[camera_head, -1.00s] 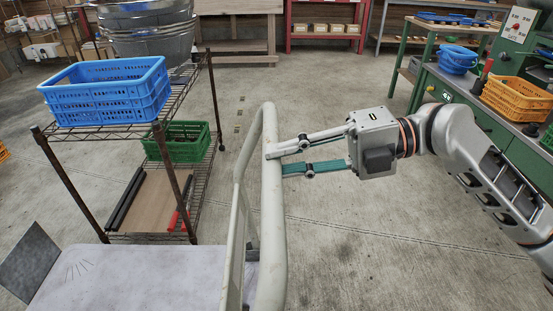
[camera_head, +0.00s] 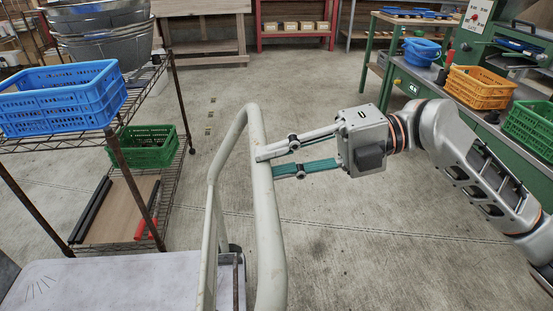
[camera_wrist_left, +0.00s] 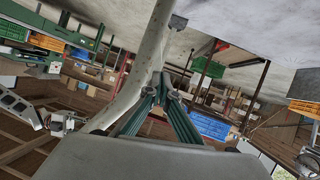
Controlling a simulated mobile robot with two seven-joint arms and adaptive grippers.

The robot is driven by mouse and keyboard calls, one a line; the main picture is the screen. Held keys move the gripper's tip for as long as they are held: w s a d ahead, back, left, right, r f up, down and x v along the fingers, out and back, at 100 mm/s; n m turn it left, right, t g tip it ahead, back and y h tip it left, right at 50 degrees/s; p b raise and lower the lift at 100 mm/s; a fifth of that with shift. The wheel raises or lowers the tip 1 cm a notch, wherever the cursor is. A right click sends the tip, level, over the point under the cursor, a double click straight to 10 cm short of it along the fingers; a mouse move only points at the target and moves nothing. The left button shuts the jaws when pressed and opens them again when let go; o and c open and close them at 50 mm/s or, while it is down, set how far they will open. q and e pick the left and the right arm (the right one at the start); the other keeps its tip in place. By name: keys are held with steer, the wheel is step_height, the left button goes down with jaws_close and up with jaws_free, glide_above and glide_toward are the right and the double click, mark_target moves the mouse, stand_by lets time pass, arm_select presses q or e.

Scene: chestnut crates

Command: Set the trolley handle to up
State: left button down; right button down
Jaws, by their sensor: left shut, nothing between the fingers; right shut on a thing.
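The trolley handle (camera_head: 266,215) is a pale, rounded tube loop at the middle of the head view, rising at the right end of the pale trolley deck (camera_head: 120,285). My right gripper (camera_head: 262,165) reaches in from the right, and its fingers are shut on the handle's near tube. My left gripper (camera_wrist_left: 165,80) shows only in the left wrist view. Its green-sided fingers meet at the tips and hold nothing. A pale tube that looks like the handle (camera_wrist_left: 152,50) passes close by those tips; whether they touch is unclear.
A wire shelf (camera_head: 180,95) on the left bears a blue crate (camera_head: 60,105) and a green crate (camera_head: 145,150). A green bench (camera_head: 425,80) with an orange crate (camera_head: 480,88) stands at the right. The concrete floor beyond the handle is clear.

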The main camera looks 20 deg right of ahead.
arm_select(q)
steer(key=shift+s+f, duration=0.2)
steer(key=shift+f, duration=0.15)
arm_select(e)
step_height(320, 180, down, 2)
steer(key=shift+f, duration=0.2)
steer(key=c, duration=1.8)
jaws_free()
steer(key=shift+r, duration=0.3)
arm_select(q)
steer(key=shift+w+r, duration=0.15)
steer(key=shift+w, duration=0.05)
arm_select(e)
steer(key=shift+r, duration=0.25)
steer(key=v, duration=1.1)
steer(key=shift+d+r, duration=0.25)
steer(key=shift+d, duration=0.15)
